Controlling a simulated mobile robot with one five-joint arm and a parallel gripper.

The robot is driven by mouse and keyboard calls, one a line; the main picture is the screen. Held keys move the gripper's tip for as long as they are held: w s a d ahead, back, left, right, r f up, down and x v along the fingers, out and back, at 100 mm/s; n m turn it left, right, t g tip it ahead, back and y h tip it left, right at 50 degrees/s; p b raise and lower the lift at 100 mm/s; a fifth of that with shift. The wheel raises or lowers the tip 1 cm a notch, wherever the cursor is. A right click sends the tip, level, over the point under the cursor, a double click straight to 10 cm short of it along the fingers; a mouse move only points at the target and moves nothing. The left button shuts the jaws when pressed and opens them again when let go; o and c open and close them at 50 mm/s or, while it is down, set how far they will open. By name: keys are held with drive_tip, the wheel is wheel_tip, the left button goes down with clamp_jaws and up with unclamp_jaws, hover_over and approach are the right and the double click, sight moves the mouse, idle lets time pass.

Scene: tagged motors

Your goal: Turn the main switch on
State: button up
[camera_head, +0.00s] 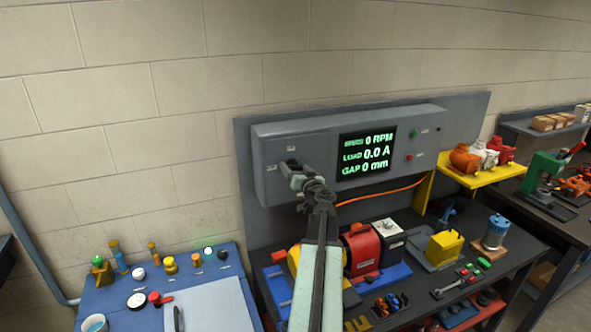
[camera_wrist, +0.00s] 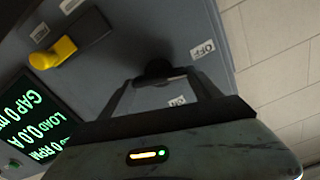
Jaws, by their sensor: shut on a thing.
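The grey control box (camera_head: 263,180) is mounted on the back panel above the bench. A dark knob (camera_wrist: 156,68), which I take to be the main switch, sits on its face between my fingertips. A label reading OFF (camera_wrist: 202,49) is beside it, and a small label (camera_wrist: 177,101), apparently ON, shows between the fingers. My gripper (camera_head: 294,178) reaches the left part of the box and is shut on the knob; it fills the lower wrist view (camera_wrist: 158,80). In the head view my gripper hides the knob. The knob's exact angle is hard to tell.
The green display (camera_head: 367,153) reads 0 RPM, 0.0 A and GAP 0 mm. A yellow handle (camera_wrist: 52,52) sits on the box near the knob. Green (camera_head: 413,133) and red (camera_head: 408,157) buttons are right of the display. Motors and tools crowd the bench below.

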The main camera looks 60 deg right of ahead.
drive_tip(key=m, duration=0.7)
drive_tip(key=shift+s+d+f, duration=0.1)
drive_tip(key=shift+f, duration=0.05)
drive_tip(key=m, duration=0.3)
drive_tip(key=shift+f+m, duration=0.1)
drive_tip(key=shift+m, duration=0.3)
drive_tip(key=shift+f+m, duration=0.1)
drive_tip(key=shift+m, duration=1.7)
drive_tip(key=o, duration=1.4)
drive_tip(key=shift+s, duration=0.1)
